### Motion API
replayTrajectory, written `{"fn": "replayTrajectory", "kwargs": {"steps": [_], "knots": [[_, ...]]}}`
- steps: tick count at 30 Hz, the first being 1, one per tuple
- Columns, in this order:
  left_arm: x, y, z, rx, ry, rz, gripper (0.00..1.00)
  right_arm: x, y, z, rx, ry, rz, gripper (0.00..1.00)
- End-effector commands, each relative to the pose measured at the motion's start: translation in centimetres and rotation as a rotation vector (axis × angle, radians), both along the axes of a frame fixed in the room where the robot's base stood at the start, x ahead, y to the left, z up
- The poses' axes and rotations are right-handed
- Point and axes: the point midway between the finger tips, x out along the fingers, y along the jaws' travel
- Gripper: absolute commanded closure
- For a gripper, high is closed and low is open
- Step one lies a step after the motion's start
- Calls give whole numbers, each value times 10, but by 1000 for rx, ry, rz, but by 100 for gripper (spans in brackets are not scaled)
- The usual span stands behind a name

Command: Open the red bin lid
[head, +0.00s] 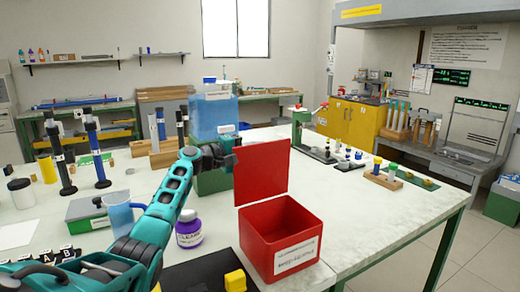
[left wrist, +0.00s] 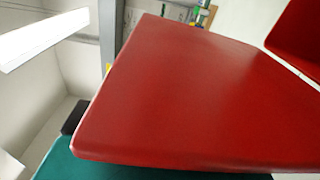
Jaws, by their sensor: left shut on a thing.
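The red bin (head: 270,244) stands at the table's front edge with a white label on its front. Its inside shows from above. The red lid (head: 262,172) stands upright at the bin's back edge, swung open. The lid also fills much of the left wrist view (left wrist: 200,95). My left gripper (head: 231,158) is at the lid's upper left edge and is shut on the lid; its fingertips are partly hidden. My right gripper is in neither view.
A purple-labelled bottle (head: 188,228) stands left of the bin, beside my left arm. A yellow block (head: 235,281) sits on a black mat in front. A blue container (head: 213,118) stands behind the lid. The table right of the bin is clear.

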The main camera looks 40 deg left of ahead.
Motion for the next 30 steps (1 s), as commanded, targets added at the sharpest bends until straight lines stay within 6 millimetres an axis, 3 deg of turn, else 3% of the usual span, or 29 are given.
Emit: {"fn": "replayTrajectory", "kwargs": {"steps": [23, 24, 30], "knots": [[3, 7, -4, -88, 36, 2, 100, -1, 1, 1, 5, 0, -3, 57], [3, 7, -4, -88, 36, 2, 84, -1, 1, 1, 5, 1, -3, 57], [3, 6, -5, -87, 36, 1, 64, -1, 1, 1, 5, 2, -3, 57]]}}
